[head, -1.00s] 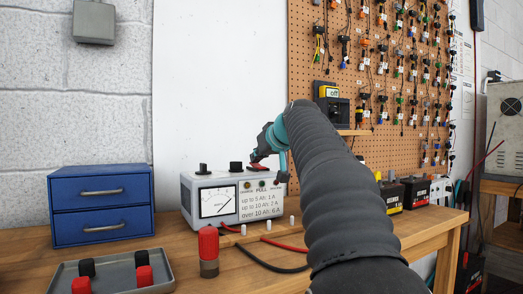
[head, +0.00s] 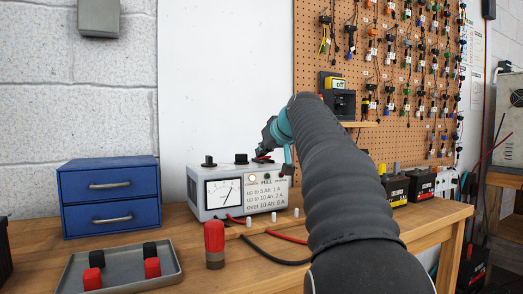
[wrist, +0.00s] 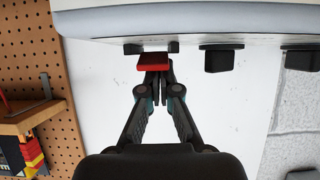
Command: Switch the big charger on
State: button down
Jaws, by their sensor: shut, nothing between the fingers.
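The big charger (head: 237,194) is a grey-white box on the bench, with a dial meter (head: 223,192), a printed label and small lamps on its front. Black knobs stand on its top, one at the left (head: 209,161) and one in the middle (head: 241,159). A red switch (head: 263,158) sits on its top at the right; it also shows in the wrist view (wrist: 153,62). My gripper (wrist: 156,72) is shut and empty, its tips right at the red switch. I cannot tell whether they touch. The left lamp (head: 253,178) looks pale and bright.
A blue drawer box (head: 108,198) stands left of the charger. A grey tray (head: 168,268) with red and black caps and a red-topped cylinder (head: 214,243) are in front. Red and black cables lie on the bench. Batteries (head: 420,184) and a pegboard (head: 310,60) are at the right.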

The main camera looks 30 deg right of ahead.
jog(key=shift+s, duration=0.15)
jog(key=shift+s+f+b, duration=0.35)
jog(key=shift+s+b, duration=0.2)
jog(key=r+p, duration=0.1)
jog(key=r, duration=0.1)
jog(key=s+r+p, duration=0.1)
jog(key=r+p, duration=0.1)
jog(key=shift+s+r+p, duration=0.2)
jog(key=shift+r+p, duration=0.1)
jog(key=v, duration=1)
jog(key=shift+s+f+b, duration=0.2)
jog(key=shift+f+b, duration=0.15)
jog(key=shift+b, duration=0.1)
